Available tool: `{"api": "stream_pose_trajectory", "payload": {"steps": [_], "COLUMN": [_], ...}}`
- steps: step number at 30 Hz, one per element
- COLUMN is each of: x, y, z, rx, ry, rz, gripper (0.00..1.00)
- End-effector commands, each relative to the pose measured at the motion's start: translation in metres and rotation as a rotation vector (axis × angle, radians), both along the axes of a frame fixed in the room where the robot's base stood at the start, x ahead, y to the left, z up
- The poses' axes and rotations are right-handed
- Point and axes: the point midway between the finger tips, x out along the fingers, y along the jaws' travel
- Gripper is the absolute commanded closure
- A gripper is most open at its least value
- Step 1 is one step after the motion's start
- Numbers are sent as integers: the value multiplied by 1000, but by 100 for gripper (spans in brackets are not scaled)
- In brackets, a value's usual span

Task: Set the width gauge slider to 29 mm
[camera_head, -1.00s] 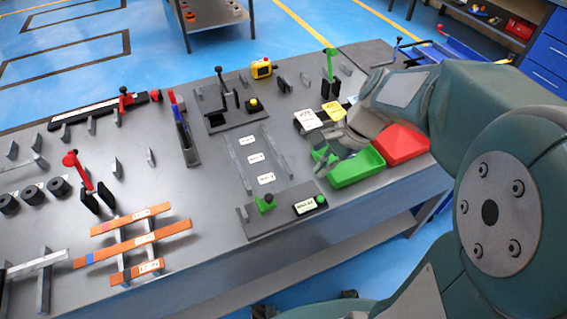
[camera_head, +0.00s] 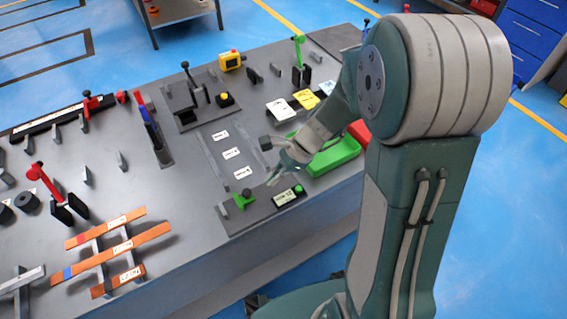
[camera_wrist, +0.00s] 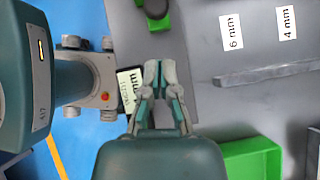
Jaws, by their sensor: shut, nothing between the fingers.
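A green slider block (camera_head: 243,198) sits on a dark grey plate (camera_head: 232,222) at the table's front edge. I take it for the width gauge slider. A small display (camera_head: 283,198) with a green button (camera_head: 298,189) is beside it. My gripper (camera_head: 274,172) is above the plate, right of and apart from the green block. In the wrist view my gripper (camera_wrist: 160,72) is shut and empty. There the green block (camera_wrist: 152,14) lies beyond the fingertips and the display (camera_wrist: 130,90) is left of the fingers; its reading is too small to tell.
A green bin (camera_head: 333,160) and a red bin (camera_head: 361,131) stand right of my gripper. Orange bars (camera_head: 118,245) rest on stands at the left. A yellow box (camera_head: 230,60) stands at the back.

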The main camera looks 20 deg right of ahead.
Motion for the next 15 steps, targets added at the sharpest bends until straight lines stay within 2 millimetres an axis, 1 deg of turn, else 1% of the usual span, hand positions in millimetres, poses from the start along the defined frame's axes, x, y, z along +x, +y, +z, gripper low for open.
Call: {"api": "stream_pose_trajectory", "payload": {"steps": [1,3,6,9,15], "x": [-2,-3,-4,-5,-5], "y": [10,21,32,38,40], "z": [-1,-3,-5,-6,-7], "rx": [0,-1,-2,-2,-2], "ry": [0,0,-1,-1,-1], "rz": [5,5,2,2,-1], "gripper": [100,100,100,100,100]}}
